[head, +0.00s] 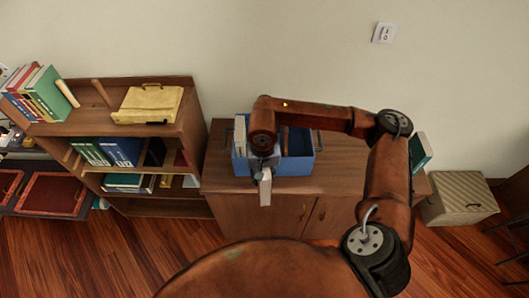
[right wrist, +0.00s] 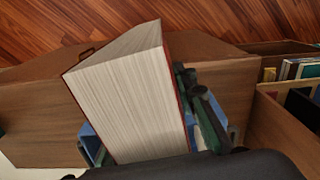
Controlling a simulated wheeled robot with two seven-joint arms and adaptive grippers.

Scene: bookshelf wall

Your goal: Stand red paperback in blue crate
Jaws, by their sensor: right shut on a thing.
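The blue crate (head: 297,166) stands on the low wooden cabinet, with a pale book (head: 240,135) upright at its left end. My right arm reaches over the crate from the right. My right gripper (head: 262,170) is shut on the red paperback (head: 265,190), which shows cream page edges at the crate's front side. In the right wrist view the paperback (right wrist: 130,97) fills the middle, pages toward the camera, with a thin red cover edge. A dark finger (right wrist: 208,118) lies along its right side. Blue crate parts (right wrist: 90,143) show behind it. My left gripper is not in view.
A wooden bookshelf (head: 160,85) with books and a yellow case (head: 148,104) stands left of the cabinet (head: 255,210). A teal book (head: 420,150) stands at the cabinet's right end. A striped box (head: 458,199) is on the floor at right. The cabinet top right of the crate looks mostly clear.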

